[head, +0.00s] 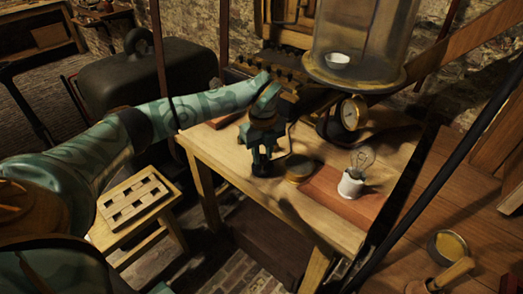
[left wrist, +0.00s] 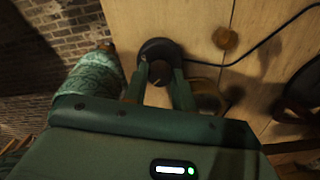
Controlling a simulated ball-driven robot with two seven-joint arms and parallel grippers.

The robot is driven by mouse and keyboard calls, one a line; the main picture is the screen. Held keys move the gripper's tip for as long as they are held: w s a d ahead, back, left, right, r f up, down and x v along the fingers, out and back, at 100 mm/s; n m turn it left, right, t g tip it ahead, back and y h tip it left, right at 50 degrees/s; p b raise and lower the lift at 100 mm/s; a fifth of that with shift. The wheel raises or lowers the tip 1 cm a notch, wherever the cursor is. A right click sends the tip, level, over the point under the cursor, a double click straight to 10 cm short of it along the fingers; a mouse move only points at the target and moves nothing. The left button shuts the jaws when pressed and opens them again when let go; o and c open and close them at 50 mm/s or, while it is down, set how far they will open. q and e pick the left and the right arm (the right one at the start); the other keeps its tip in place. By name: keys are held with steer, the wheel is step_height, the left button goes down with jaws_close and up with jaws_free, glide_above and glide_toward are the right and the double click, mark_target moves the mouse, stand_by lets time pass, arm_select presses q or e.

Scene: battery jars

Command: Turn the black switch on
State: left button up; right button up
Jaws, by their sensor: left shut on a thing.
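The black switch (head: 261,169) is a small round black fitting on the wooden table (head: 215,146), near its left front edge. My left gripper (head: 262,157) points down over it. In the left wrist view the switch (left wrist: 158,48) shows as a black disc between the two fingers (left wrist: 160,82), which are shut on its middle part. The fingers hide part of the switch, and I cannot tell its setting. A clear bulb (head: 362,159) in a white holder (head: 350,185) stands on the table to the right and looks unlit. My right gripper is not in view.
A round brass-coloured piece (head: 298,168) lies just right of the switch. A dial gauge (head: 352,113) and a large glass jar (head: 357,35) stand behind. A dark cable (left wrist: 252,52) runs across the table. A slotted wooden block (head: 133,197) sits on a stool at left.

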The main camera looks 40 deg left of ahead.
arm_select(q)
steer(key=m+p, duration=0.3)
steer(key=m, duration=0.1)
steer(key=shift+r+p, duration=0.3)
steer(key=shift+p, duration=0.1)
steer(key=m+p, duration=0.3)
steer(key=m, duration=0.2)
steer(key=shift+w+f+m, duration=0.1)
steer(key=shift+m, duration=0.3)
steer(key=m+p, duration=0.1)
steer(key=m, duration=0.2)
steer(key=shift+f+m+p, duration=0.15)
steer(key=shift+m+p, duration=0.45)
steer(key=shift+m, duration=1.1)
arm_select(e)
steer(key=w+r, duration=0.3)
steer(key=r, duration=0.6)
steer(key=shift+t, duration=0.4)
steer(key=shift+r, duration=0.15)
arm_select(q)
steer(key=o, duration=1)
